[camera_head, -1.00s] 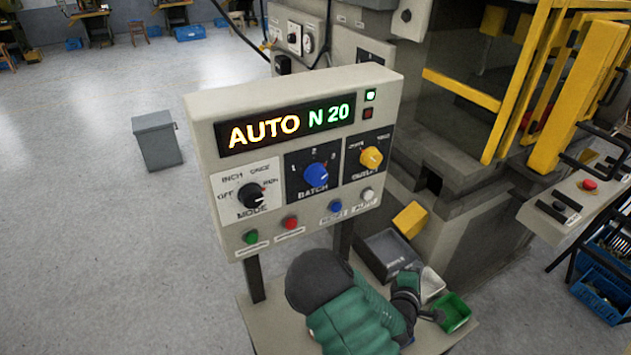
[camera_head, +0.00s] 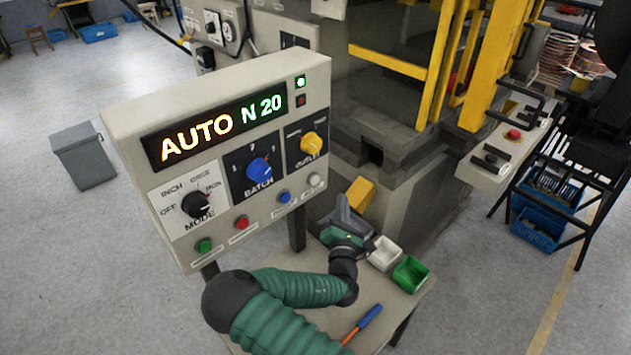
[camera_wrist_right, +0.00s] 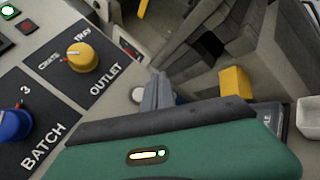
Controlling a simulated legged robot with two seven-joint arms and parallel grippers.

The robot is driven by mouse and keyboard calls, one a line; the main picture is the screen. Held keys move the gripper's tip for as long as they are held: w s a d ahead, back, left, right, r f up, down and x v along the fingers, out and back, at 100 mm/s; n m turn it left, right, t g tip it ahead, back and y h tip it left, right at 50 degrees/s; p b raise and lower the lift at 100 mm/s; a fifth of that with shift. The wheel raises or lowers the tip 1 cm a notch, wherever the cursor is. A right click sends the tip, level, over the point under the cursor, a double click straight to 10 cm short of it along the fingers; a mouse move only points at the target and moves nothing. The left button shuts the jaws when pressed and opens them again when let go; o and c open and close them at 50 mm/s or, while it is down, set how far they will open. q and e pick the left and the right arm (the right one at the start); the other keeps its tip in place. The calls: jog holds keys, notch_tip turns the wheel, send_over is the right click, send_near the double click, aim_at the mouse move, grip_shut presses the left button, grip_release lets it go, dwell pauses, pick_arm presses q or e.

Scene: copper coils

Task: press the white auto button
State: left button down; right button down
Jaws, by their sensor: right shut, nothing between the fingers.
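The white button (camera_head: 314,179) is at the right end of the bottom button row on the grey control panel (camera_head: 120,124). In the right wrist view the white button (camera_wrist_right: 138,95) is partly hidden behind the fingers. My right gripper (camera_head: 343,205) is shut and empty, just below and to the right of the button in the head view. Its fingers (camera_wrist_right: 157,92) appear beside the button in the wrist view; I cannot tell whether they touch it. The panel's display (camera_head: 220,125) reads "AUTO N 20". My left gripper is not in view.
Green (camera_head: 204,245), red (camera_head: 241,222) and blue (camera_head: 284,197) buttons share the row. Above are the mode (camera_head: 196,204), batch (camera_head: 259,170) and outlet (camera_head: 311,144) knobs. A white bin (camera_head: 384,254), a green bin (camera_head: 410,273) and a screwdriver-like tool (camera_head: 362,322) lie on the shelf below.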

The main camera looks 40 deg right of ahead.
aim_at(314, 180)
jog(key=w+b, duration=0.1)
jog(key=w, duration=0.6)
jog(key=shift+a, duration=0.45)
jog(key=shift+w+d, duration=0.1)
jog(key=shift+w, duration=0.15)
dwell(1.3)
jog(key=shift+w+r+b, duration=0.15)
jog(key=shift+w+b, duration=0.05)
jog(key=shift+b, duration=0.15)
